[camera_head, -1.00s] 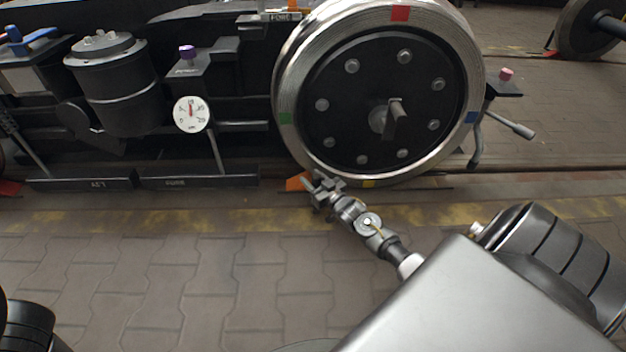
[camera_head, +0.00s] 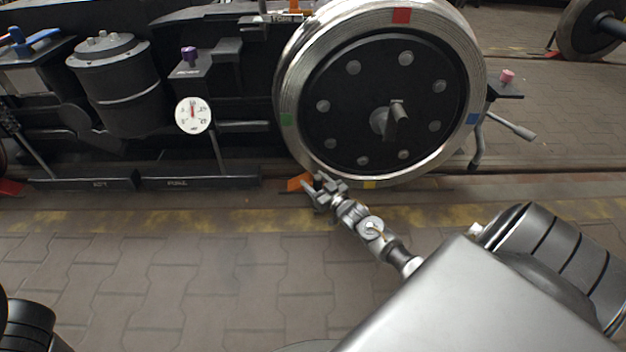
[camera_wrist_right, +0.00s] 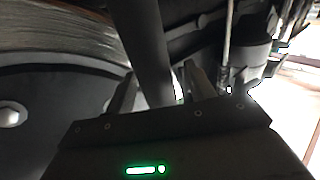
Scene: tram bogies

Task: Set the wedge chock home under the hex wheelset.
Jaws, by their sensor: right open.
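The orange wedge chock (camera_head: 297,183) lies at rail level by the lower left of the big steel wheel (camera_head: 382,100). The wheel has red, green, blue and yellow rim marks and a ring of bolts. My right gripper (camera_head: 314,187) is open at the chock's near right side, partly covering it. I cannot tell whether it touches the chock. In the right wrist view my two fingers (camera_wrist_right: 160,88) stand apart with a dark bar between and beyond them; the wheel (camera_wrist_right: 70,38) fills the left. The chock is not recognisable there. My left gripper is out of view.
A gauge (camera_head: 194,115), a dark canister (camera_head: 117,82) and a purple-knobbed block (camera_head: 189,65) stand left of the wheel. A lever (camera_head: 512,124) sticks out at its right. The paved floor (camera_head: 200,280) in front is clear.

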